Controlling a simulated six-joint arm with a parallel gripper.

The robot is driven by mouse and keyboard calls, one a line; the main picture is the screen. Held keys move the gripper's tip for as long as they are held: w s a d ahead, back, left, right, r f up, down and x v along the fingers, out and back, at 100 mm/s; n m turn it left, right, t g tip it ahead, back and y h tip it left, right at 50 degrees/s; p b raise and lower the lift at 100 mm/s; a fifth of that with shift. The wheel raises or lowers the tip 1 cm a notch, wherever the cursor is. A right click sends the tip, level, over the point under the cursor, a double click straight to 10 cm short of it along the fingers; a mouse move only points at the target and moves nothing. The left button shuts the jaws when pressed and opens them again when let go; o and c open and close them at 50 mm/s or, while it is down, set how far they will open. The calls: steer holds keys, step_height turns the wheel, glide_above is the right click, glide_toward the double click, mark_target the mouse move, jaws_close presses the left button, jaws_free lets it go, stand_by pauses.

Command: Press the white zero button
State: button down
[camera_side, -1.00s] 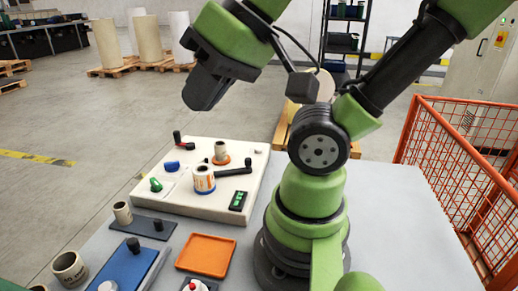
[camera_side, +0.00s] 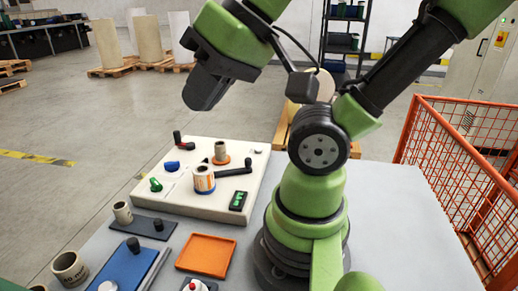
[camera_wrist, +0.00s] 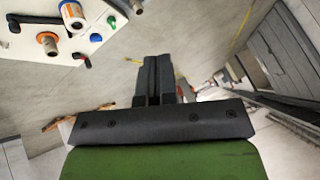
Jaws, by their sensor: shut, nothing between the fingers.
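A small pale button (camera_side: 258,152) sits at the far right corner of the white machine panel (camera_side: 222,207). No zero mark on it is readable, so I cannot tell surely that it is the white zero button. My gripper (camera_side: 203,101) is shut and empty, high above and apart from the panel, to the upper left of the pale button. In the wrist view my gripper's fingers (camera_wrist: 158,66) are together, over floor rather than the panel.
The panel carries a label roll (camera_side: 204,180), a core on an orange disc (camera_side: 221,158), a black lever (camera_side: 235,171), a red-and-black crank (camera_side: 180,142), a blue knob (camera_side: 172,166), a green knob (camera_side: 155,185) and a lit display (camera_side: 238,201). An orange tray (camera_side: 207,256) lies in front.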

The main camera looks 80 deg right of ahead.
steer(key=w+d+f+m+g+h, duration=0.3)
steer(key=d+m+h, duration=0.15)
steer(key=d, duration=0.55)
steer(key=m+g+h, duration=0.4)
steer(key=g+h, duration=0.2)
steer(key=g, duration=0.1)
glide_above(256, 149)
step_height(256, 149, down, 12)
steer(key=shift+d+f, duration=0.15)
steer(key=shift+f, duration=0.1)
steer(key=shift+f, duration=4.3)
steer(key=shift+f, duration=0.4)
